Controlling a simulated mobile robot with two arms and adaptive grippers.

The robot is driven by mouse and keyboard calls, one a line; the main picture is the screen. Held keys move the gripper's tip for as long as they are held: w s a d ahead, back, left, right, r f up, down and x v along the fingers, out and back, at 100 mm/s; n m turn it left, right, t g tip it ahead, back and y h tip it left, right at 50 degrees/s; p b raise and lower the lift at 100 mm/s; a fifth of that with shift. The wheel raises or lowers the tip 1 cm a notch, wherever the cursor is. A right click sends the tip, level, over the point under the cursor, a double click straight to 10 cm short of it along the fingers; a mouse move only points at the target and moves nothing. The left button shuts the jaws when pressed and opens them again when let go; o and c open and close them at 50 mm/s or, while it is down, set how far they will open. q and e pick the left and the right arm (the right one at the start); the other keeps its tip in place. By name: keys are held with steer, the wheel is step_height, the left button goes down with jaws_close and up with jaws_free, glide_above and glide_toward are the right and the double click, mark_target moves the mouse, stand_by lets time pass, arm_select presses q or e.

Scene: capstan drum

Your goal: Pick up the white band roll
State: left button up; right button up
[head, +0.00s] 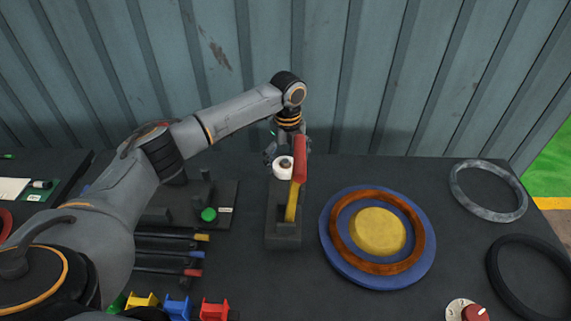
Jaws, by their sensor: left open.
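The white band roll (282,170) sits at the far end of a narrow dark stand (283,232), near the middle of the head view. My left gripper (285,152) is open, pointing down just behind and around the top of the roll. Its fingers are partly hidden, and I cannot tell whether they touch the roll. My right gripper is not in view.
A red and yellow handle (295,185) rises beside the roll on its right. A blue disc with a rust ring and yellow centre (378,232) lies to the right. A grey ring (488,190) and a black ring (528,278) lie further right. A corrugated wall (360,80) stands behind.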

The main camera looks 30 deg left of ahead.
arm_select(q)
steer(key=shift+f, duration=0.9)
steer(key=c, duration=1.3)
steer(key=shift+o, duration=0.3)
